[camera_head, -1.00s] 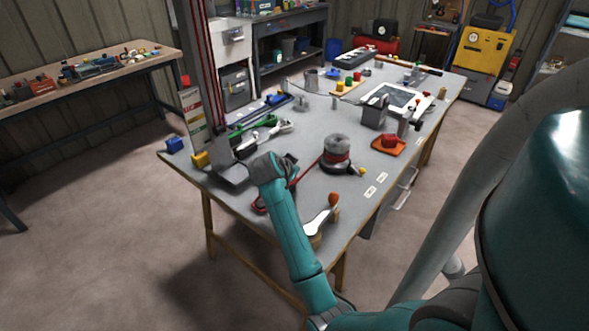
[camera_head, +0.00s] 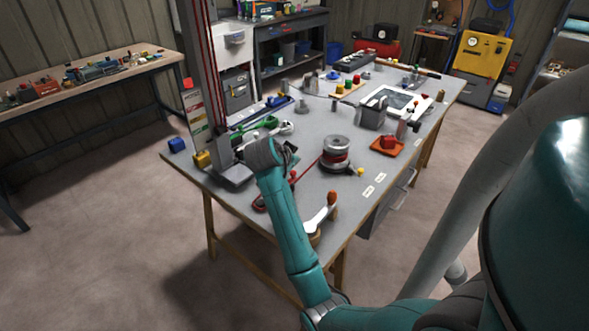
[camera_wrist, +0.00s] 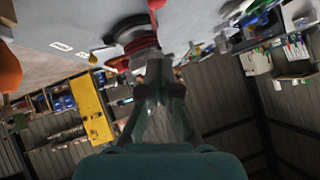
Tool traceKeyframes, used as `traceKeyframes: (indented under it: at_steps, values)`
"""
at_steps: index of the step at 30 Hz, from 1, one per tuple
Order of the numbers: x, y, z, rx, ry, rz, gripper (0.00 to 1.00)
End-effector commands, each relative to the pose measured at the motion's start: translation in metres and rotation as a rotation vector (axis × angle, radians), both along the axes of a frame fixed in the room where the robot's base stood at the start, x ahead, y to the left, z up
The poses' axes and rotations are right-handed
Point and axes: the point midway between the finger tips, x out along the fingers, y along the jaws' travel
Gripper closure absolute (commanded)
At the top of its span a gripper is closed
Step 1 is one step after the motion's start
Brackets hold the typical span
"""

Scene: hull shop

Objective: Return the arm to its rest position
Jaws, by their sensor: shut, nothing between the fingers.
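My teal arm reaches up from the bottom of the head view over the near left part of the grey workbench (camera_head: 300,180). Its grey wrist is bent near the base of the tall post (camera_head: 203,75). My gripper shows in the wrist view (camera_wrist: 157,72) with its dark fingers together and nothing between them. In the head view most of the gripper is hidden behind the wrist. A round grey spool with a red band (camera_head: 336,150) stands to the right of the wrist; it also shows beyond the fingertips in the wrist view (camera_wrist: 133,42).
An orange-handled tool (camera_head: 322,213) lies right of my forearm near the front edge. The floor at left (camera_head: 90,250) is clear.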

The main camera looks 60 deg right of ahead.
Motion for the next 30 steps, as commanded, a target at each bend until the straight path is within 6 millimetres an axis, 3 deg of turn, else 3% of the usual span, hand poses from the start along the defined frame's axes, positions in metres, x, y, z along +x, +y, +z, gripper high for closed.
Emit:
traceKeyframes:
  at_steps: [6, 15, 25, 30]
  values:
    - [-0.002, 0.027, 0.035, -0.002, -0.003, 0.001, 1.0]
    - [-0.006, 0.047, 0.059, 0.0, -0.001, -0.001, 1.0]
    - [-0.006, 0.049, 0.059, 0.0, 0.003, 0.004, 1.0]
    - [0.0, 0.064, 0.033, -0.018, 0.038, 0.095, 1.0]
